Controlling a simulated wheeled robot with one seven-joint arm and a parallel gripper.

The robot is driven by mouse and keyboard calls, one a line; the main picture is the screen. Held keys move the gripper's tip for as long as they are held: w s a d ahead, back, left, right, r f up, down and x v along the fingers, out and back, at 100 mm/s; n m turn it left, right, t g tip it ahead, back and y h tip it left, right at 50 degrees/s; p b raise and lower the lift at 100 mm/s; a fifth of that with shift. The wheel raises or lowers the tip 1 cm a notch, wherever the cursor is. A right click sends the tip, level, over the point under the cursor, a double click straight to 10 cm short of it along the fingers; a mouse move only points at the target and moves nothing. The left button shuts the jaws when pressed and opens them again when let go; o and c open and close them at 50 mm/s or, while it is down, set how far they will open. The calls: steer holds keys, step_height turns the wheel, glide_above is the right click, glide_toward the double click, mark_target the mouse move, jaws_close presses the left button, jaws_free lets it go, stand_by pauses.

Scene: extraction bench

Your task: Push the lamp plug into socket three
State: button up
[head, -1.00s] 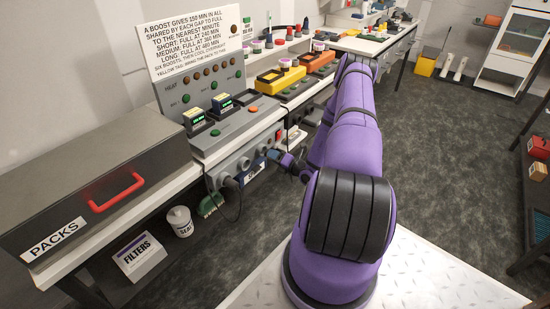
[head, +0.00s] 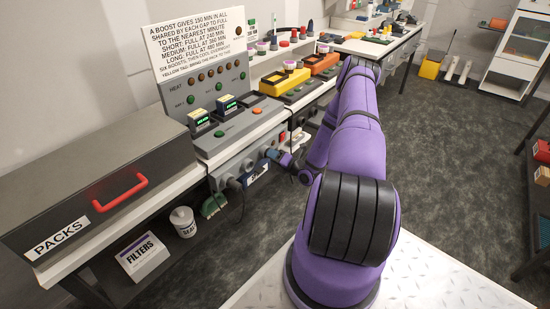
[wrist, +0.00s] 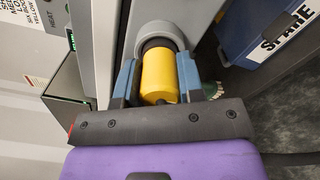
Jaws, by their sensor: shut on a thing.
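My gripper (wrist: 157,85) is shut on a yellow plug (wrist: 158,75), a short cylinder with a blue finger on each side in the wrist view. The plug's dark front end meets a round grey socket collar (wrist: 163,35) on the grey panel. How deep it sits cannot be told. In the head view my gripper (head: 272,154) is at the front of the grey panel under the bench top, and the plug is hidden there. No socket number is readable.
A blue box labelled SPARE (wrist: 265,28) hangs close beside the socket in the wrist view. A dark cable (head: 241,205) hangs from the panel near a green brush (head: 213,205). A white tub (head: 183,221) stands below.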

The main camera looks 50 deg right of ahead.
steer(key=shift+w, duration=0.1)
steer(key=o, duration=1.2)
steer(key=s, duration=1)
steer(key=shift+s+d, duration=0.35)
steer(key=shift+d, duration=0.05)
